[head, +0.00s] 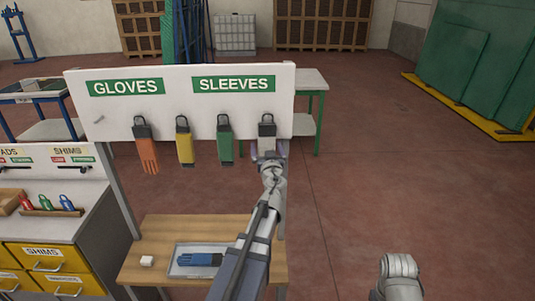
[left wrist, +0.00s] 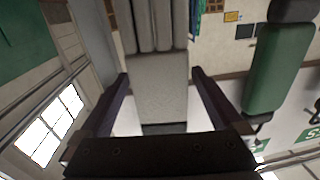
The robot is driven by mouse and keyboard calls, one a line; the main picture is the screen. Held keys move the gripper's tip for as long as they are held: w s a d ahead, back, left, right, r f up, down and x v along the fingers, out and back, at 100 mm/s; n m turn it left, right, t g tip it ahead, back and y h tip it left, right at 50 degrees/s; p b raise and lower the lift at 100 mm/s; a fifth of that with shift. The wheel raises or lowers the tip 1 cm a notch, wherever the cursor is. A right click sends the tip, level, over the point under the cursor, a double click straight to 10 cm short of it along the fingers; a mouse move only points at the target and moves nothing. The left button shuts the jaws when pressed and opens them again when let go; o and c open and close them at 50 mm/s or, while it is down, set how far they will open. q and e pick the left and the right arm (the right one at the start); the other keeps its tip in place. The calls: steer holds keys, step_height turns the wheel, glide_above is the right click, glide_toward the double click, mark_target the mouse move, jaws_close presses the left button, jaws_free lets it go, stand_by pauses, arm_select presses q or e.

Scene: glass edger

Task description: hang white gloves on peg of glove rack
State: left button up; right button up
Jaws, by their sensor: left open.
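The white gloves (left wrist: 157,85) are pale grey-white with a dark cuff. In the head view the dark cuff (head: 267,129) hangs from a peg under the SLEEVES sign of the glove rack (head: 180,82); my gripper hides most of the rest. My left gripper (head: 269,150) is open just below that cuff. In the left wrist view the gloves lie between its two fingers (left wrist: 160,95), with a narrow gap on each side.
Orange gloves (head: 146,155), a yellow item (head: 185,147) and a green item (head: 225,145) hang along the rack. A small peg (head: 99,119) at far left is bare. Blue gloves (head: 200,259) lie in a tray (head: 178,272) on the wooden table (head: 150,232). Floor at right is clear.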

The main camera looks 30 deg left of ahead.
mark_target(265, 140)
arm_select(q)
steer(key=shift+x, duration=1.55)
steer(key=shift+d, duration=0.1)
steer(key=shift+c, duration=0.2)
steer(key=c, duration=1.2)
steer(key=shift+r, duration=0.15)
steer(key=shift+r+p, duration=0.45)
steer(key=shift+p, duration=0.15)
steer(key=shift+s, duration=0.15)
